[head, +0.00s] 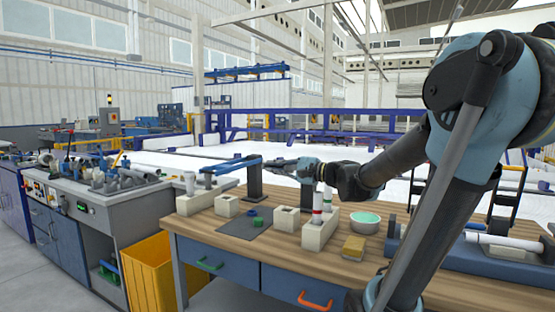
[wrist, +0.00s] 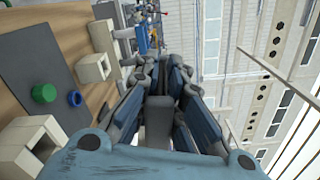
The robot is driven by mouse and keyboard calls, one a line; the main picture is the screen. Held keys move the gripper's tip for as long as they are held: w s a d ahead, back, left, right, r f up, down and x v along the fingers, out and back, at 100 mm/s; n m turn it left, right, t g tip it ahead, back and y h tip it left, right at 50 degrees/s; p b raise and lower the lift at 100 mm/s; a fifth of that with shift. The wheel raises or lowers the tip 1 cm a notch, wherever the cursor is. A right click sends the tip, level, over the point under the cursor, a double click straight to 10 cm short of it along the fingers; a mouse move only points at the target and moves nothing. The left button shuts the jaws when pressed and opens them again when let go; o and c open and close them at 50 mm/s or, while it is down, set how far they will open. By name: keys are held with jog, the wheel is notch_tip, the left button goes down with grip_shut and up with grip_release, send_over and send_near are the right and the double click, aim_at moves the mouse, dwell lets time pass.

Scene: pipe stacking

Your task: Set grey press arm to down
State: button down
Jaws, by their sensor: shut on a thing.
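The press stands at the back of the wooden bench in the head view, with a dark upright post (head: 255,184). My gripper (head: 282,164) comes from the right at the height of the post top.

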jog(key=shift+f, duration=0.7)
jog(key=c, duration=1.7)
grip_release()
jog(key=shift+d, duration=0.15)
